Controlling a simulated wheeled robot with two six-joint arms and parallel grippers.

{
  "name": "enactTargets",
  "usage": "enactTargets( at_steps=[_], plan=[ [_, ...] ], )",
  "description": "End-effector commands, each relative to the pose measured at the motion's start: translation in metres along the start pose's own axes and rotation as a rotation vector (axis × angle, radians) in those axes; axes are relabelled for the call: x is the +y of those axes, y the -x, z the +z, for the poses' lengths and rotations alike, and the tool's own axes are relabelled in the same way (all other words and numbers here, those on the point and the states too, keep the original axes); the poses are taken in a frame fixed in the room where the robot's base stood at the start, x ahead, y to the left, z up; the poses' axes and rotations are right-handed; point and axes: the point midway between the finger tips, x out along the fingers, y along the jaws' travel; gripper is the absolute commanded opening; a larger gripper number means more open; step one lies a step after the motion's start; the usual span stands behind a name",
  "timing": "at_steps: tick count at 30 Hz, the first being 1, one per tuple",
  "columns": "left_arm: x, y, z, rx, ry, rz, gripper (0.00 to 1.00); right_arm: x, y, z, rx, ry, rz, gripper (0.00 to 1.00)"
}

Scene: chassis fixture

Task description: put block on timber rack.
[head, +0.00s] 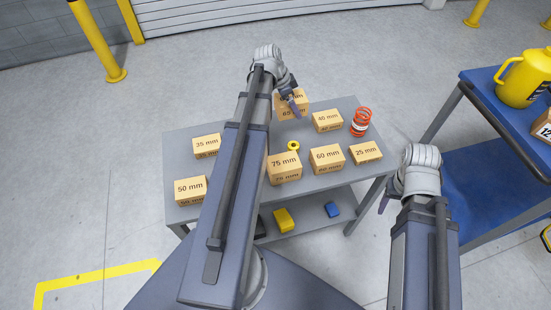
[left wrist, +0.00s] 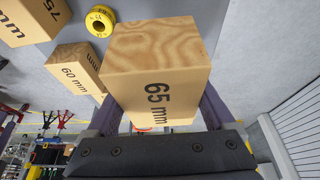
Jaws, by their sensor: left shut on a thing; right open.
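The wooden block marked 65 mm (head: 286,113) is near the back edge of the grey table, under my left gripper (head: 293,99). In the left wrist view the 65 mm block (left wrist: 155,75) sits between both fingers of my left gripper (left wrist: 160,118), which is shut on it. I cannot tell whether the block touches the table. My right gripper (head: 384,203) is open and empty, low beside the table's right side, and partly hidden by its wrist. I cannot make out a timber rack in either view.
The grey table (head: 235,137) bears several marked wooden blocks, a yellow ring (head: 293,146) and a red spring (head: 361,122). Yellow (head: 284,220) and blue (head: 332,210) pieces lie on its lower shelf. A blue cart (head: 485,85) with a yellow jug (head: 525,78) stands at right.

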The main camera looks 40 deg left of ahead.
Motion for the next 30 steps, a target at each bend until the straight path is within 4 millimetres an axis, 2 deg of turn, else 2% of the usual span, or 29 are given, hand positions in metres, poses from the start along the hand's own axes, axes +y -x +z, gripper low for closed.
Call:
enactTargets(
  at_steps=[1, 8, 20, 27, 30],
  plan=[
    [0.004, -0.006, 0.003, 0.001, -0.003, 0.001, 0.05, -0.001, -0.006, 0.0, 0.0, 0.0, 0.0, 0.58],
    [0.004, -0.009, 0.004, 0.0, -0.005, 0.002, 0.05, -0.001, -0.01, -0.001, 0.0, 0.0, 0.0, 0.58],
    [0.004, -0.06, 0.025, 0.0, -0.004, 0.002, 0.05, -0.006, -0.065, -0.004, 0.0, 0.0, 0.0, 0.58],
    [0.004, -0.062, 0.026, 0.0, -0.004, 0.002, 0.05, -0.006, -0.067, -0.004, 0.0, 0.001, 0.0, 0.58],
    [0.004, -0.069, 0.028, 0.0, -0.004, 0.002, 0.05, -0.007, -0.074, -0.004, 0.0, 0.001, 0.0, 0.58]
  ],
)
